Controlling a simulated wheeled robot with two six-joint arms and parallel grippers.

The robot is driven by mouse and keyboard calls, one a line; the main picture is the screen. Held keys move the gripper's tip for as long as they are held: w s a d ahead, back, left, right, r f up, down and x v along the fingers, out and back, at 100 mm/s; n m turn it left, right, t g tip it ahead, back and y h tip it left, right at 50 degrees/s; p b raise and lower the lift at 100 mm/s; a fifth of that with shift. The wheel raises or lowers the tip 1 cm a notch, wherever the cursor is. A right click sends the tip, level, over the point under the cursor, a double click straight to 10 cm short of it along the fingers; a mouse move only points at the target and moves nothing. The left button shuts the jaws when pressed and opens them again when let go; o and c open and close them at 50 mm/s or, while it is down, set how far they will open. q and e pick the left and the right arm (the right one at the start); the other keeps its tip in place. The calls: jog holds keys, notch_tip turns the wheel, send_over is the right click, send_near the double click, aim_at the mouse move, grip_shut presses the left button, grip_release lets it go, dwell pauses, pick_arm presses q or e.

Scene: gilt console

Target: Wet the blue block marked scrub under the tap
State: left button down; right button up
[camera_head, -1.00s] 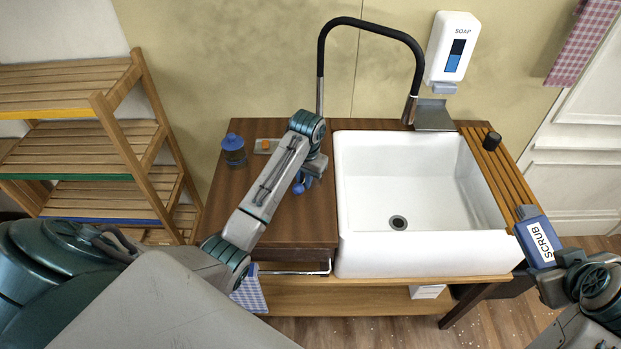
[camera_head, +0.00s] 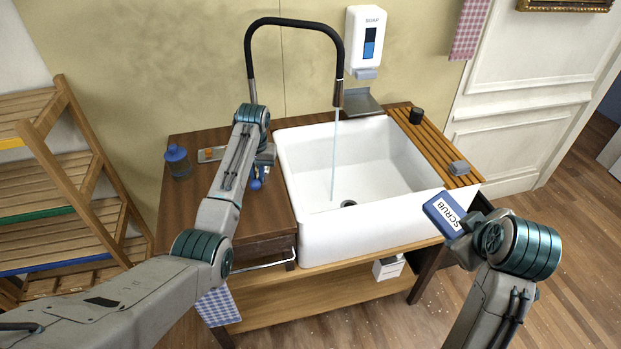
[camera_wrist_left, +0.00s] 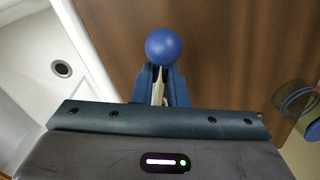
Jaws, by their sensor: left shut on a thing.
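The blue block marked SCRUB (camera_head: 445,213) is held in my right gripper (camera_head: 466,238), in front of the sink's right front corner and away from the water. My left gripper (camera_head: 259,172) is over the counter left of the sink. In the left wrist view its fingers (camera_wrist_left: 161,82) are shut around the pale stem just below a blue ball knob (camera_wrist_left: 163,46). The black arched tap (camera_head: 339,92) stands behind the white sink (camera_head: 340,225). A thin stream of water (camera_head: 334,155) falls from its spout into the basin, near the drain (camera_head: 349,203).
A wooden slatted rack (camera_head: 425,140) on the sink's right side carries a dark cup (camera_head: 416,116) and a grey block (camera_head: 459,168). A blue jar (camera_head: 177,161) stands on the counter (camera_head: 190,210). A soap dispenser (camera_head: 365,40) hangs behind. The basin's interior looks clear.

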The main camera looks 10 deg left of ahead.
pick_arm(q)
jog(key=shift+r, duration=0.1)
jog(key=c, duration=1.4)
grip_release()
jog(key=shift+c, duration=0.2)
jog(key=shift+r, duration=0.2)
notch_tip(320, 180, up, 4)
jog(key=shift+w+d+b, duration=0.1)
jog(key=shift+d+b, duration=0.05)
jog(key=shift+b, duration=1.1)
notch_tip(320, 180, up, 8)
jog(key=p, duration=0.6)
jog(key=shift+d+f, duration=0.25)
